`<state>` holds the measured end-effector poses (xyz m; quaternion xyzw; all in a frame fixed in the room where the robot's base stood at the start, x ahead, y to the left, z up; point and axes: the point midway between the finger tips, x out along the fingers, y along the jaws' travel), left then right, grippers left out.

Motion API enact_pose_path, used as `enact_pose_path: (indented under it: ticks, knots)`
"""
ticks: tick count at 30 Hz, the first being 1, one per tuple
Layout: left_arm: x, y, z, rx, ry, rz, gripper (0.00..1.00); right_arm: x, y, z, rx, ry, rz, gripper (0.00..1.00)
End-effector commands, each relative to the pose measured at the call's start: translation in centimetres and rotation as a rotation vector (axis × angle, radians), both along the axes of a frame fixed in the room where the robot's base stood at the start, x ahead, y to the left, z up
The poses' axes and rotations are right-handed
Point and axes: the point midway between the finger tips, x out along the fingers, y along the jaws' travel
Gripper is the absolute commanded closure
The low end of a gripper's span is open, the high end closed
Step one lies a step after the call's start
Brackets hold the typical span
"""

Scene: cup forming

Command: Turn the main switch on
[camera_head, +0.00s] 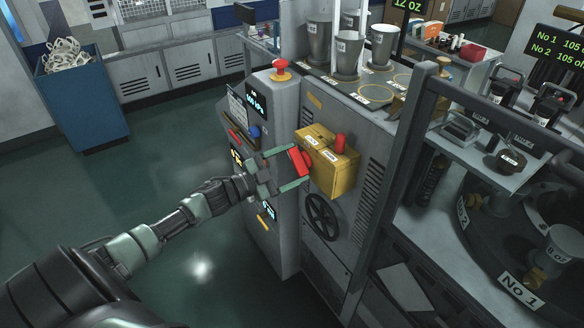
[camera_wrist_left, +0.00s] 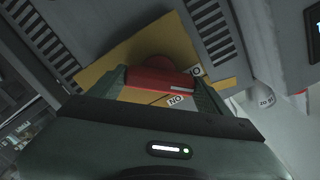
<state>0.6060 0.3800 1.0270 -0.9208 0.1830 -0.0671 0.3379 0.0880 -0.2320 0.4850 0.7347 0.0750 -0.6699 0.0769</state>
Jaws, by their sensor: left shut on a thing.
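The main switch is a yellow box (camera_head: 338,176) on the side of the grey machine, with a red handle (camera_head: 299,161) at its left front. A second red knob (camera_head: 340,143) stands on the box. My left gripper (camera_head: 293,168) is shut on the red handle, with one green finger above it and one below. In the left wrist view the red handle (camera_wrist_left: 160,83) lies between the fingers of my left gripper (camera_wrist_left: 165,92), against the yellow box (camera_wrist_left: 103,62). Labels on the box are partly hidden. My right gripper is not in view.
A black handwheel (camera_head: 322,217) sits just below the box. A control panel with a red mushroom button (camera_head: 280,68) stands to the left. A grey frame post (camera_head: 402,165) rises at right.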

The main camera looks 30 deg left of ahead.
Motion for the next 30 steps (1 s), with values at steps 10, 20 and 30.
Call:
enact_pose_path:
  ticks: [10,20,30]
  knots:
    - [-0.1,-0.1,-0.3,0.304,-0.125,-0.002,0.62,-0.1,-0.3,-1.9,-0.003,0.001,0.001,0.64]
    - [-0.1,-0.2,-0.3,0.574,-0.236,-0.002,0.62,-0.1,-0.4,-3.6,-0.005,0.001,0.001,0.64]
    - [-0.1,-0.2,-0.2,0.755,-0.309,-0.002,0.62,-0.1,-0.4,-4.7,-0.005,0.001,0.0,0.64]
